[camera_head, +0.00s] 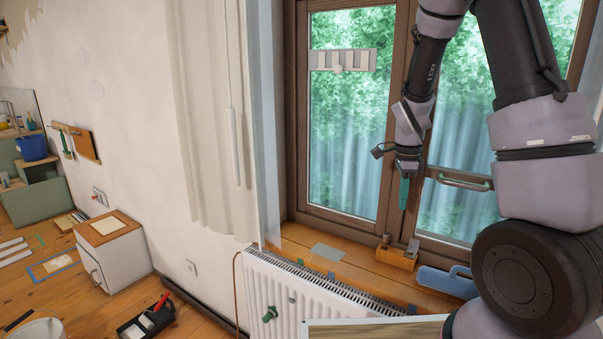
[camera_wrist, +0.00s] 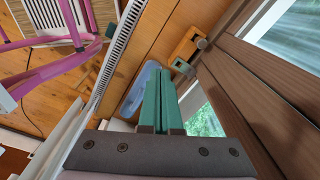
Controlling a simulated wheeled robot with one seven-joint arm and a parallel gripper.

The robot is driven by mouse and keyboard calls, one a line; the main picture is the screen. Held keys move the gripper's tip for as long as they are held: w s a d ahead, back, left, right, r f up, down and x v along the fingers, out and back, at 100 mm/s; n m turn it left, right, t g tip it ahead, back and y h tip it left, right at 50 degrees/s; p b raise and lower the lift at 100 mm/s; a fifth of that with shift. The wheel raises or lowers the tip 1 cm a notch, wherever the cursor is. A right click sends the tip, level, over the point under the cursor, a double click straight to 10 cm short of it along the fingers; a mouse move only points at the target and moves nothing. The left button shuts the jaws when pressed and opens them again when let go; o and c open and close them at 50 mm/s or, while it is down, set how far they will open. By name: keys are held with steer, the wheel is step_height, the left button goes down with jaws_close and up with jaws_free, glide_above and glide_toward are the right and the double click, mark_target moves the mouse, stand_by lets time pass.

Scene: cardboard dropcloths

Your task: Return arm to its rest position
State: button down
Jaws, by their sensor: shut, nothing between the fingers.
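My arm reaches up the right side of the head view, in front of the window. My gripper (camera_head: 404,194) hangs from it with its green fingers pointing down, above the wooden windowsill (camera_head: 293,240). In the wrist view the green fingers of my gripper (camera_wrist: 158,85) lie side by side, shut, with nothing held. Below and beyond them are a blue tray-like thing (camera_wrist: 140,92) and a small orange wooden box (camera_wrist: 186,50) on the sill. The fingers appear apart from both.
The window frame (camera_head: 393,110) stands close behind my gripper. A white radiator (camera_head: 290,300) runs under the sill. The blue thing (camera_head: 445,281) and the orange box (camera_head: 396,258) sit on the sill.

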steer(key=s+a+r+n+t+y, duration=0.15)
steer(key=s+r+n, duration=0.25)
steer(key=r, duration=0.5)
steer(key=s+r+n+t+y, duration=0.15)
steer(key=s+r+n, duration=0.25)
steer(key=r, duration=0.5)
steer(key=s+a+r+n+t, duration=0.1)
steer(key=s+r+n+t, duration=0.3)
steer(key=s+r+n, duration=0.3)
steer(key=s+r, duration=0.1)
steer(key=s, duration=0.3)
steer(key=shift+a+r+h, duration=0.3)
steer(key=shift+a, duration=0.1)
steer(key=shift+s, duration=0.1)
